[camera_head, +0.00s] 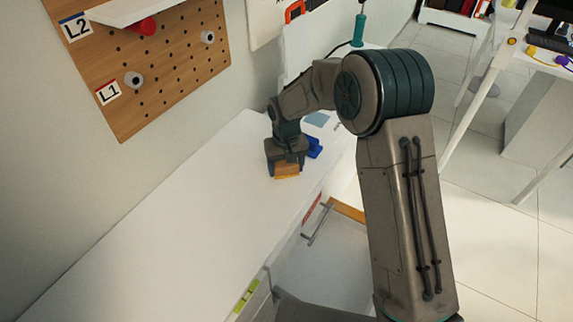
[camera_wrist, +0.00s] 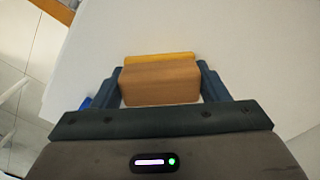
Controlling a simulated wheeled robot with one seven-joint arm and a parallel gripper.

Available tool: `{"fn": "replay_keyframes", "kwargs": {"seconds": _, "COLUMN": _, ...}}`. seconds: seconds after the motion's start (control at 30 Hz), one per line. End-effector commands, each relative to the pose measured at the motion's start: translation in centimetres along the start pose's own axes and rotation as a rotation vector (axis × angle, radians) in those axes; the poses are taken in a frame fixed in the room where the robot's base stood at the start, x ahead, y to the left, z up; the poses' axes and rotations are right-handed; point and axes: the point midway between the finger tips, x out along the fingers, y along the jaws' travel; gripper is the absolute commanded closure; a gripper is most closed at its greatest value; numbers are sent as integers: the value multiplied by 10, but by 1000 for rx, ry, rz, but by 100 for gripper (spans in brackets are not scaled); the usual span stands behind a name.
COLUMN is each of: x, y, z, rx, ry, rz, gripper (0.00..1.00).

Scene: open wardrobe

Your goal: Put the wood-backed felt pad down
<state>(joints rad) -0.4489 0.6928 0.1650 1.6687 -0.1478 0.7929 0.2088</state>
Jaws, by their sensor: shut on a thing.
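The wood-backed felt pad (camera_head: 287,171) is a small brown wooden block with a yellow-orange layer along one side. It also shows in the wrist view (camera_wrist: 160,84), between the two dark fingers. My gripper (camera_head: 285,163) is shut on it, one finger on each side, and the wrist view shows the same grip (camera_wrist: 161,72). The pad is low over the white top surface (camera_head: 190,215); I cannot tell whether it touches it. The underside of the pad is hidden.
A blue object (camera_head: 314,147) is just right of my gripper, with a pale blue flat piece (camera_head: 316,119) behind it. A wooden pegboard (camera_head: 170,70) hangs on the wall at the left. The white surface is clear toward the front left.

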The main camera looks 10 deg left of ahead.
Motion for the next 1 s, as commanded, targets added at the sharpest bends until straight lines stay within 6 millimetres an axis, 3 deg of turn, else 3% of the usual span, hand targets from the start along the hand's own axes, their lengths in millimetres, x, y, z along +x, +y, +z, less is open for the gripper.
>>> {"fn": "replay_keyframes", "kwargs": {"seconds": 0.27, "x": 3, "y": 0, "z": 0, "rx": 0, "ry": 1, "rz": 0, "gripper": 60}}
{"fn": "replay_keyframes", "kwargs": {"seconds": 0.3, "x": 3, "y": 0, "z": 0, "rx": 0, "ry": 1, "rz": 0, "gripper": 29}}
{"fn": "replay_keyframes", "kwargs": {"seconds": 0.37, "x": 2, "y": 0, "z": 0, "rx": 0, "ry": 1, "rz": 0, "gripper": 13}}
{"fn": "replay_keyframes", "kwargs": {"seconds": 0.4, "x": 2, "y": 0, "z": 0, "rx": 0, "ry": 1, "rz": 0, "gripper": 10}}
{"fn": "replay_keyframes", "kwargs": {"seconds": 0.77, "x": -4, "y": 0, "z": 0, "rx": 0, "ry": 2, "rz": 0, "gripper": 10}}
{"fn": "replay_keyframes", "kwargs": {"seconds": 1.0, "x": -48, "y": 0, "z": -1, "rx": 1, "ry": 7, "rz": 0, "gripper": 10}}
